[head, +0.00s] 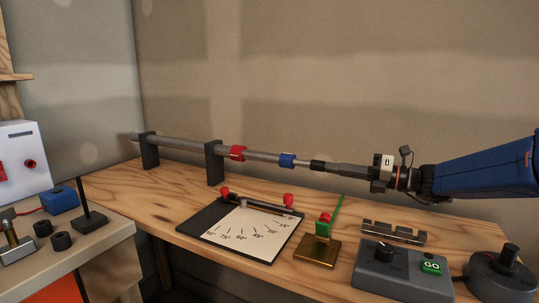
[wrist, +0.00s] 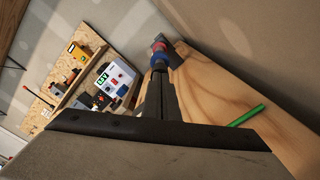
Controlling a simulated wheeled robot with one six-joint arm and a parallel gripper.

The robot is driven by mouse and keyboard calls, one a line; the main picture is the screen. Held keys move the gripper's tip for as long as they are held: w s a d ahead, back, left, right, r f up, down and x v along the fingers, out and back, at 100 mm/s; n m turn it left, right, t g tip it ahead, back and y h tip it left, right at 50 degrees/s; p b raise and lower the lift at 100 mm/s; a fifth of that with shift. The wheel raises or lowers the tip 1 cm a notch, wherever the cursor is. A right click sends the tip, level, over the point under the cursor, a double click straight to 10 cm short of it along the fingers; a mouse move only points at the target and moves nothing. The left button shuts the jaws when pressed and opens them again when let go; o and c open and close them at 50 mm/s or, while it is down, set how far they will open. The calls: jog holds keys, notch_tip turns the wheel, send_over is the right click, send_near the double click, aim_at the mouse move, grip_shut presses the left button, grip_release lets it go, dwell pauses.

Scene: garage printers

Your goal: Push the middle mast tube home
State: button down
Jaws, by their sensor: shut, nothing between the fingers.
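The telescopic mast (head: 180,142) lies level above the back of the wooden bench, carried by two dark posts. A red collar (head: 237,153) sits at the end of its thick outer tube. A thinner grey middle tube (head: 262,156) shows between the red collar and a blue collar (head: 287,160). A dark end piece (head: 317,166) lies just right of the blue collar. My gripper (head: 333,169) is shut, in line with the mast at its right end; I cannot tell if its tips touch. In the wrist view the shut fingers (wrist: 161,82) point at the blue collar (wrist: 158,58).
In front of the mast are an angle board (head: 252,233), a green lever on a brass base (head: 317,250), a grey notched block (head: 393,232) and a control box with a GO button (head: 400,275). A wall stands close behind.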

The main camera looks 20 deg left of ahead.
aim_at(322, 166)
jog(key=shift+w+a, duration=0.2)
jog(key=shift+a, duration=0.9)
jog(key=shift+w+a, duration=0.2)
jog(key=shift+a, duration=0.85)
dwell(1.8)
jog(key=d, duration=0.3)
jog(key=s+d, duration=0.1)
jog(key=d, duration=0.1)
dwell(0.6)
